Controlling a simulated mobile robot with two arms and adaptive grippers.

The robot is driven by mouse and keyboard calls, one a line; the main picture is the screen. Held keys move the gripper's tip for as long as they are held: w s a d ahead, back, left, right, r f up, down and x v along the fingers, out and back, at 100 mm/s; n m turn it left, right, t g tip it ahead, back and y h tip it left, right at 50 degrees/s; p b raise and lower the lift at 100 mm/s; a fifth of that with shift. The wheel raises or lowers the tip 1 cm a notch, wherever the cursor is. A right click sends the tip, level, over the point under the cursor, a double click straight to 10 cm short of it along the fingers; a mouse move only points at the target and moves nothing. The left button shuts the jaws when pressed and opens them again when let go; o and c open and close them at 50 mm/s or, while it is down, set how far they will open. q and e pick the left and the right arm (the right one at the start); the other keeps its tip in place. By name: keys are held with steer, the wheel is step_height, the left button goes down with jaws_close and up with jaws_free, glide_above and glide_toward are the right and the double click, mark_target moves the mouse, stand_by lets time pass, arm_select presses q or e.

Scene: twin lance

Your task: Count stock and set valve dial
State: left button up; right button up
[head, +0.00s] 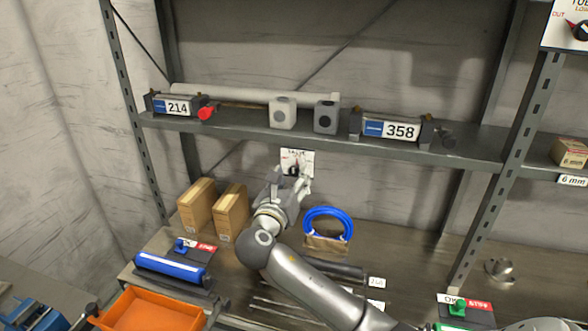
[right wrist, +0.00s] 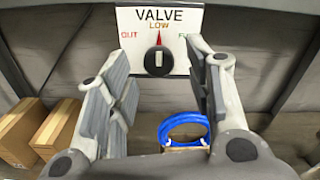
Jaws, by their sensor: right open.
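The valve panel (right wrist: 184,28) is a white plate lettered VALVE, OUT and LOW; its right-hand label is partly hidden by a finger. Its black dial (right wrist: 158,61) has a red pointer aimed up at LOW. The panel (head: 297,155) also shows below the upper shelf in the head view, partly behind my right gripper (head: 291,176). That gripper is open and empty, its fingers on either side of the dial in the right wrist view and apart from it. On the upper shelf are number units 214 (head: 178,107) and 358 (head: 398,131). My left gripper is out of view.
Two cardboard boxes (head: 196,206) stand left of my right arm and a blue hose coil (head: 328,222) right of it. A light cube (head: 283,112) and grey cube (head: 325,117) sit on the upper shelf. An orange tray (head: 150,312) is lower left; a shelf post (head: 508,165) stands right.

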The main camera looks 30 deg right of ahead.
steer(key=shift+x, duration=1.25)
steer(key=c, duration=1)
steer(key=shift+c, duration=0.2)
